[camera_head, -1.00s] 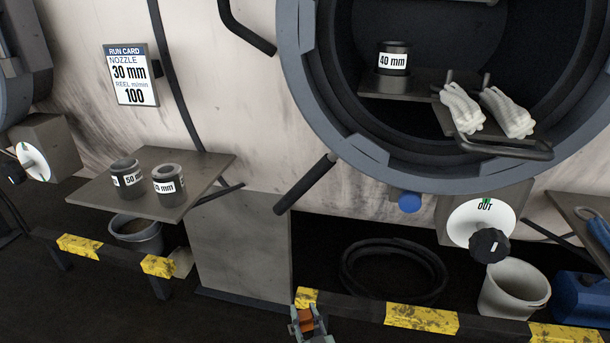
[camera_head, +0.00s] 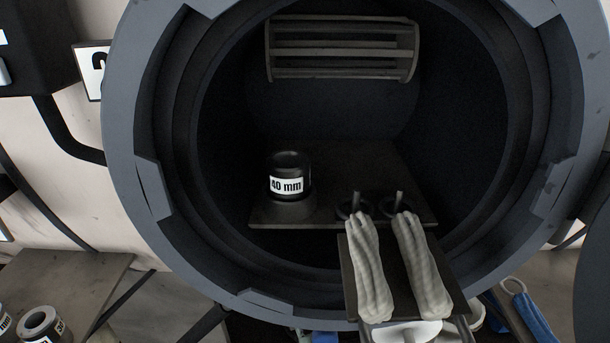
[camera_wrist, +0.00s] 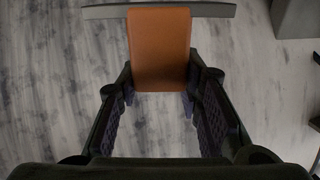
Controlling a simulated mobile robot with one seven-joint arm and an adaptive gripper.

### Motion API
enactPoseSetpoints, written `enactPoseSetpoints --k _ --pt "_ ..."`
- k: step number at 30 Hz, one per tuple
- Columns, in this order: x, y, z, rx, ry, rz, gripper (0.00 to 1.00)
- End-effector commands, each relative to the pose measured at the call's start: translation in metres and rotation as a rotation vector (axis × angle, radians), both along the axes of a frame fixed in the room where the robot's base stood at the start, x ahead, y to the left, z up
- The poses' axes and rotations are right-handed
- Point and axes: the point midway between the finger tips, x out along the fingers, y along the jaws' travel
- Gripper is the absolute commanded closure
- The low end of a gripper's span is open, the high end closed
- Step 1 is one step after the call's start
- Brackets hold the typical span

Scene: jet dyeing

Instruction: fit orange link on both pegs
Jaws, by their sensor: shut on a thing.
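The orange link (camera_wrist: 160,48) shows in the wrist view as a flat orange block. My gripper (camera_wrist: 160,90) has a finger on each side of it and is shut on it. The link's far end lies against a grey bar; I cannot tell if they touch. In the head view, two short thin pegs, a left one (camera_head: 356,199) and a right one (camera_head: 399,197), stand inside the round opening at the back of a small shelf. Each has a dark ring at its base. I cannot make out my gripper or the link in the head view.
Two pale rope bundles (camera_head: 369,268) (camera_head: 424,268) lie on the shelf (camera_head: 351,280) in front of the pegs. A black 40 mm nozzle (camera_head: 288,178) stands left of them. The vessel's thick round rim (camera_head: 150,175) surrounds the opening. A slatted reel (camera_head: 342,50) is at the back.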

Motion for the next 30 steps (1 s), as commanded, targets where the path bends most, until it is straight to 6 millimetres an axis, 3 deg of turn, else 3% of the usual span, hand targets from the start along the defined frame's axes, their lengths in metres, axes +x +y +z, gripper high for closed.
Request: enactPoseSetpoints --k 1,5,17,23,30 --pt "0.000 0.000 0.033 0.000 0.000 0.000 0.98" --pt "0.000 0.000 0.056 0.000 0.000 -0.001 0.98" --pt "0.000 0.000 0.060 0.000 0.000 0.000 0.98" --pt "0.000 0.000 0.039 -0.002 0.002 0.001 0.98" --pt "0.000 0.000 -0.013 -0.002 -0.001 0.002 0.98"
